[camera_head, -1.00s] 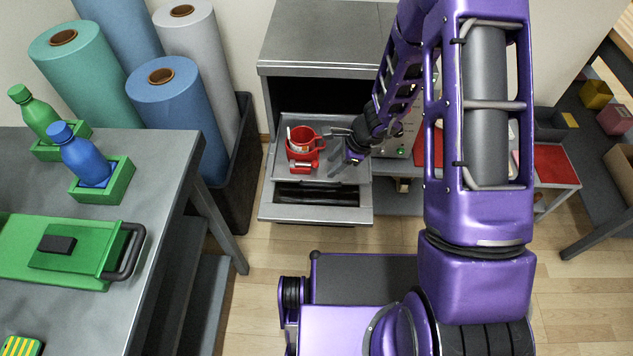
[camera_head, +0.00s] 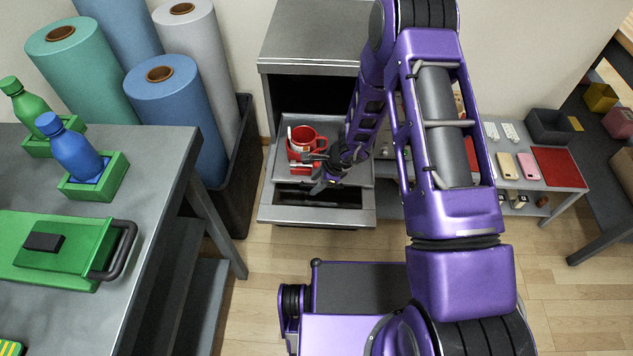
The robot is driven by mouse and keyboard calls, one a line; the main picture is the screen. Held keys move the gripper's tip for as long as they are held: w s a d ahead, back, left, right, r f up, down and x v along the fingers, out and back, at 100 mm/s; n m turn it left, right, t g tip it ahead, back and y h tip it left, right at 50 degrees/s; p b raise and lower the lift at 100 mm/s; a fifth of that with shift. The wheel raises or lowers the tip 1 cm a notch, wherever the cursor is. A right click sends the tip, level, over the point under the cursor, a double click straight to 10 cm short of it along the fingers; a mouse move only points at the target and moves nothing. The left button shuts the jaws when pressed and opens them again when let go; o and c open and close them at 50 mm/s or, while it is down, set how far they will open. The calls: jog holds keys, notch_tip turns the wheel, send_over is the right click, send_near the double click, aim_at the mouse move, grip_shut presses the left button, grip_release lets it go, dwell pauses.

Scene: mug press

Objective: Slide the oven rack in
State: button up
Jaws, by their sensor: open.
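The oven (camera_head: 315,45) is a grey metal box with a dark open front at the back centre. Its grey rack (camera_head: 290,122) sticks out of the opening, above a lower drawer-like front (camera_head: 316,215). A red mug (camera_head: 309,139) in a red holder stands on the rack, with a pale stick-like thing in or beside it. My gripper (camera_head: 316,176) is open at the rack's front right area, close to the red holder. Its fingers hide part of the rack, and I cannot tell whether they touch it. My arm hides the oven's right side.
A grey table (camera_head: 150,200) with a green tray and bottles stands at left. Fabric rolls (camera_head: 178,105) in a dark bin are beside the oven. A low shelf (camera_head: 560,172) with small items is at right. The wooden floor before the oven is partly clear.

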jog(key=shift+c, duration=0.3)
grip_shut()
dwell(1.1)
